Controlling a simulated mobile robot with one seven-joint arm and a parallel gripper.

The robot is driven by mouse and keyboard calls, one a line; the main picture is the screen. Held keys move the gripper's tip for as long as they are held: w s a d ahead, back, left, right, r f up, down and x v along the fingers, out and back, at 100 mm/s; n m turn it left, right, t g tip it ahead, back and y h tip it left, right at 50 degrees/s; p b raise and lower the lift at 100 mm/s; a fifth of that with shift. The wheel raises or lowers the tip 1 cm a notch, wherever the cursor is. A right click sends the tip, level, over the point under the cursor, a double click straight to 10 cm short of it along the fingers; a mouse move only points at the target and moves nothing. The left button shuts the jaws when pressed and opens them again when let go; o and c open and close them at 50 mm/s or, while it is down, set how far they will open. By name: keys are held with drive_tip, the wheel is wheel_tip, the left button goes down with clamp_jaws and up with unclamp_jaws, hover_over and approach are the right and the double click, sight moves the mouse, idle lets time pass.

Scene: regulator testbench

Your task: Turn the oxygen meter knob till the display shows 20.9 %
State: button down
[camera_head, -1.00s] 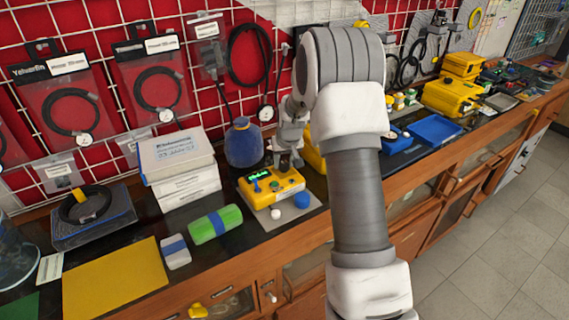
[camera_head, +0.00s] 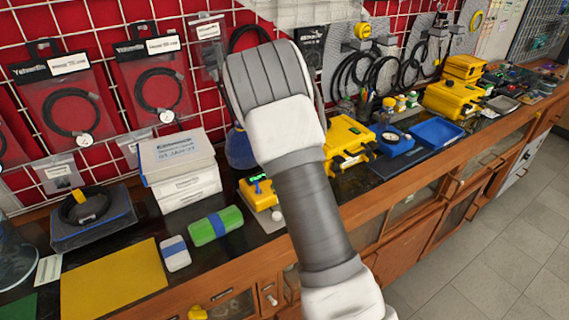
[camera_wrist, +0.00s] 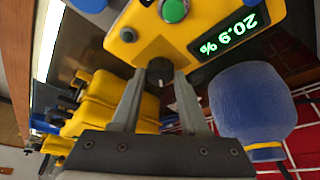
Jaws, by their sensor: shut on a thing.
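The yellow oxygen meter (camera_wrist: 205,25) shows close up in the wrist view. In the head view only its left part (camera_head: 256,196) shows; my arm hides the rest. Its display (camera_wrist: 229,34) reads 20.9 %, upside down in the wrist view. The black knob (camera_wrist: 160,71) has a white pointer line and sits at the meter's lower edge in that view. My gripper (camera_wrist: 160,84) is shut on the knob, one fingertip at each side. A green button (camera_wrist: 174,10) is on the meter's face. My gripper is hidden behind my arm in the head view.
A blue round container (camera_wrist: 252,103) stands close beside the meter in the wrist view. Yellow cases (camera_head: 347,142) stand to the right on the bench. A green roll (camera_head: 215,225) and stacked white boxes (camera_head: 180,170) lie to the left.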

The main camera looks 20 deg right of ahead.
idle(0.3)
drive_tip(key=shift+c, duration=2.1)
unclamp_jaws()
drive_tip(key=v, duration=1.7)
drive_tip(key=shift+r, duration=0.25)
drive_tip(key=s+a+r+n+t+y, duration=0.15)
drive_tip(key=s+r, duration=0.25)
drive_tip(key=s, duration=0.5)
drive_tip(key=s+a+r+n+g+y, duration=0.1)
drive_tip(key=s+a+r+n+y, duration=0.15)
drive_tip(key=s, duration=0.55)
drive_tip(key=s+a+n+t+h, duration=0.1)
drive_tip(key=s+a+n, duration=0.3)
drive_tip(key=s, duration=1.1)
drive_tip(key=shift+f, duration=0.5)
